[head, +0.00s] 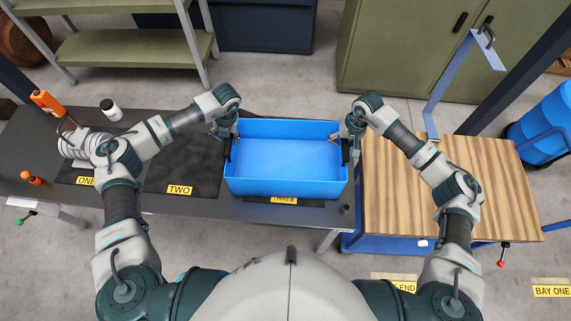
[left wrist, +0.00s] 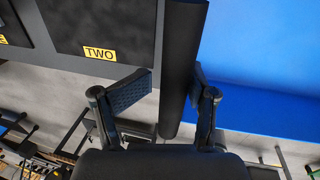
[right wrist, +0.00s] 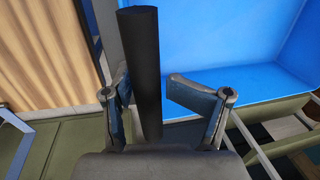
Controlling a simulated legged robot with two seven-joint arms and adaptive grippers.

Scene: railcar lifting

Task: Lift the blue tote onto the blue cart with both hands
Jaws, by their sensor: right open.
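The blue tote (head: 285,186) sits empty and upright on the dark table, over the place labelled THREE. It has black handle bars at both ends. The blue cart (head: 450,185), with a wooden top, stands just right of the table; its top is clear. My left gripper (head: 228,138) is at the tote's left end, its fingers open on either side of the black bar (left wrist: 181,75) in the left wrist view. My right gripper (head: 350,138) is at the right end, its fingers open around the other black bar (right wrist: 141,75) in the right wrist view.
A blue upright frame (head: 450,80) rises behind the cart. A blue barrel (head: 545,125) stands at the far right.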

